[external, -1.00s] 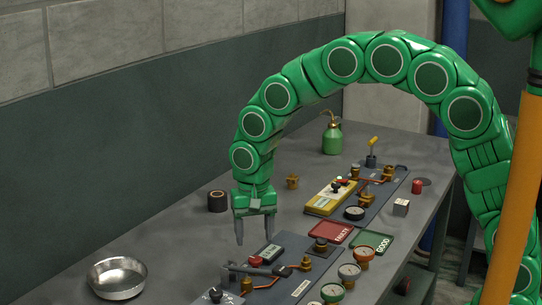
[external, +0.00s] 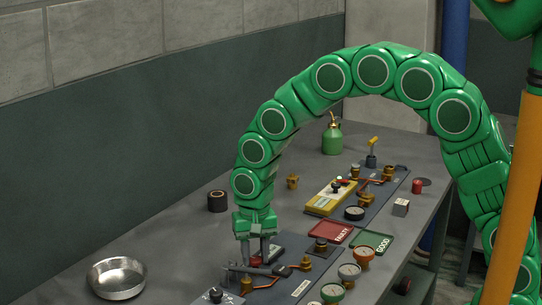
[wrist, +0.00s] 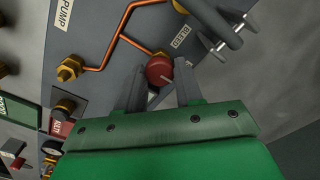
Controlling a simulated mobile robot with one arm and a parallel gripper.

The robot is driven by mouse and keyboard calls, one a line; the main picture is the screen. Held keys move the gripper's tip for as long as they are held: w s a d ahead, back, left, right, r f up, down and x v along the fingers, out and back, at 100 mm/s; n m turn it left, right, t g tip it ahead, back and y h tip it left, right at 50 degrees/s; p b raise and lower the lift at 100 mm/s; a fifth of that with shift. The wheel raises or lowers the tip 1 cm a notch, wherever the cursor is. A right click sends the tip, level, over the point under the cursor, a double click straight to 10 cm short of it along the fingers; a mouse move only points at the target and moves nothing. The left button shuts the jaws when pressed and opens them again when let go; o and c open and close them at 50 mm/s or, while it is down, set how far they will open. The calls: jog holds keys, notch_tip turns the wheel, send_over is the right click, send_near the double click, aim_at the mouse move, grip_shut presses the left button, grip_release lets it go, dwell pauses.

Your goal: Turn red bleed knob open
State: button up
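The red bleed knob (wrist: 159,69) sits on the grey panel near the BLEED label (wrist: 181,36), with a white line on its face. In the external view the knob (external: 256,262) is low down, partly hidden by my fingers. My gripper (external: 255,256) points down over it. In the wrist view my gripper (wrist: 160,76) has one finger on each side of the knob. The fingers are apart, with small gaps seeming to show beside the knob; whether either touches it I cannot tell.
A dark handle (wrist: 222,38) stands close to the right finger. Copper pipes and a brass fitting (wrist: 70,68) lie left. Gauges (external: 349,272), a red FAULTY tray (external: 331,233) and a green GOOD tray (external: 384,247) are to the right. A metal bowl (external: 117,278) stands left on clear table.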

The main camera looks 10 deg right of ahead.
jog(key=shift+c, duration=1.2)
jog(key=shift+n, duration=0.3)
jog(key=n, duration=1.2)
jog(key=shift+a+n, duration=0.1)
jog(key=shift+n, duration=0.2)
jog(key=n, duration=0.4)
jog(key=shift+n, duration=0.3)
